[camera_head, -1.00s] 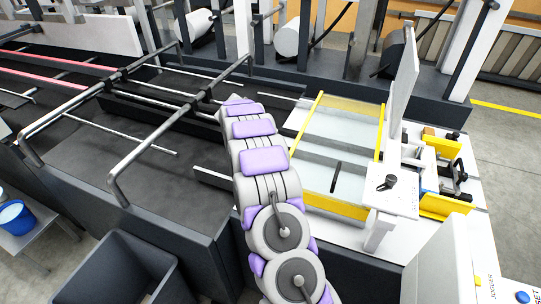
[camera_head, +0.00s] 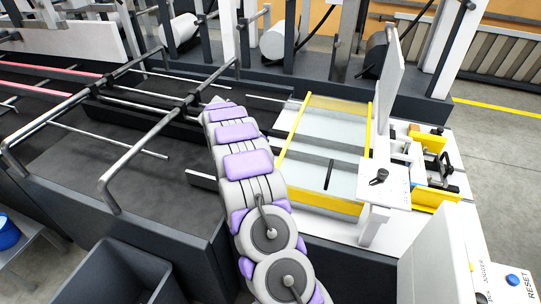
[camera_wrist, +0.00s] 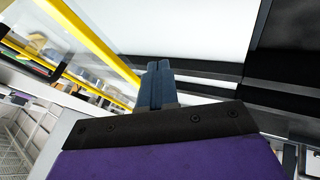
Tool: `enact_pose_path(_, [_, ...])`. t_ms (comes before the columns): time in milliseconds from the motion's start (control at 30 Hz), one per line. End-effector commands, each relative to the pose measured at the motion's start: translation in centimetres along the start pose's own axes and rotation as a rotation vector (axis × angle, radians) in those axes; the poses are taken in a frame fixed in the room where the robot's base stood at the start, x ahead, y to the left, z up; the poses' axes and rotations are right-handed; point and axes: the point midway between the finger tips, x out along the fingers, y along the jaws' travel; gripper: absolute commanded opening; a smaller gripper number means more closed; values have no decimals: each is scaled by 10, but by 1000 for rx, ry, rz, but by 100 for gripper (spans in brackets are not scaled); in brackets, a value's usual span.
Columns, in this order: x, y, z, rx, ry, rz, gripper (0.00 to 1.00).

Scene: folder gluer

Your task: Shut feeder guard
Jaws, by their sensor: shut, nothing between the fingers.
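The feeder guard (camera_head: 330,203) is a clear panel in a yellow frame, right of my arm in the head view. It lies over a pale machine bed; I cannot tell whether it is fully down. In the wrist view, yellow guard bars (camera_wrist: 95,35) and clear panel fill the upper left. My gripper (camera_wrist: 157,66) shows there as two dark blue fingers pressed together, empty. Its tips appear close to the right of a yellow bar; contact is unclear. In the head view my arm hides the gripper.
Steel rails (camera_head: 150,146) cross the dark feeder bed on the left. A tall white panel (camera_head: 390,75) and a box with a black knob (camera_head: 378,177) stand right of the guard. A dark bin (camera_head: 120,270) and a console with a blue reset button (camera_head: 512,280) are nearer.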

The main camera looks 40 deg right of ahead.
Motion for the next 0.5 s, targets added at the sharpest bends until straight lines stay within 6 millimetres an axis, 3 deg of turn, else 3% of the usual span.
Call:
enact_pose_path(33, [-4,-9,-1,-1,4,-4,0])
enact_pose_path(300, [-66,-6,-2,-3,5,-7,0])
enact_pose_path(500, [-94,-7,-2,-2,3,-6,0])
